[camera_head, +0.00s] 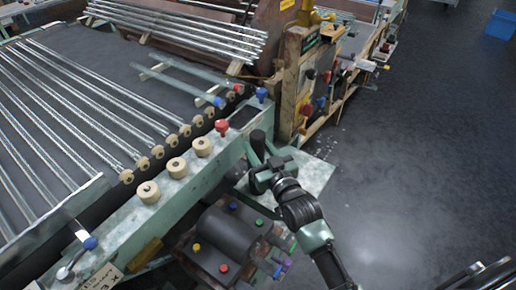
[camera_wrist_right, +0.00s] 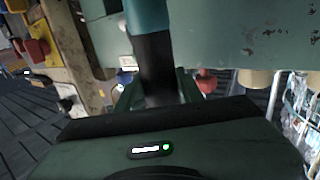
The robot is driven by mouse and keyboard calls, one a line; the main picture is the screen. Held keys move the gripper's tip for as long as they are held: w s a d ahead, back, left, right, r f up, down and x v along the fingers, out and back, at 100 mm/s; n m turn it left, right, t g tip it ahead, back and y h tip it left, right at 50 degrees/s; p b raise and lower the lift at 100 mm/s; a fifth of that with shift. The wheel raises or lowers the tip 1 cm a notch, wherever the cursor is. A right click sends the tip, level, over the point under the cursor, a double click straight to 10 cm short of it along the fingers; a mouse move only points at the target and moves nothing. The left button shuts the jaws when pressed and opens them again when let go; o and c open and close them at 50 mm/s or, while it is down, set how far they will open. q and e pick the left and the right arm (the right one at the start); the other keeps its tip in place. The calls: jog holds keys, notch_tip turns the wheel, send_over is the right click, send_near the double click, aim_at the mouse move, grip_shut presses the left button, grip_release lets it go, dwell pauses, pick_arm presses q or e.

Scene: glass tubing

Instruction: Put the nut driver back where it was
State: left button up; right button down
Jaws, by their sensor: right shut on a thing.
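My right gripper (camera_head: 262,160) is at the edge of the pale green bench rail, beside the light green side plate. In the right wrist view the gripper (camera_wrist_right: 158,92) is shut on an upright tool with a black lower part and a teal upper part (camera_wrist_right: 148,18), which appears to be the nut driver. Its upper end runs out of that picture and its lower end is hidden by the gripper body. In the head view the dark gripper and the tool are hard to tell apart. My left gripper is not in view.
The bench rail (camera_head: 170,190) carries several wooden rollers, a red knob (camera_head: 222,126) and a blue knob (camera_head: 262,93). A wooden rack (camera_head: 293,85) with coloured handles stands just beyond the gripper. A dark cylinder block (camera_head: 232,232) lies below. Open floor (camera_head: 425,150) is to the right.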

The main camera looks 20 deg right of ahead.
jog(key=shift+f, duration=0.1)
dwell(0.3)
jog(key=shift+f, duration=0.5)
jog(key=c, duration=0.9)
grip_release()
jog(key=shift+f, duration=0.15)
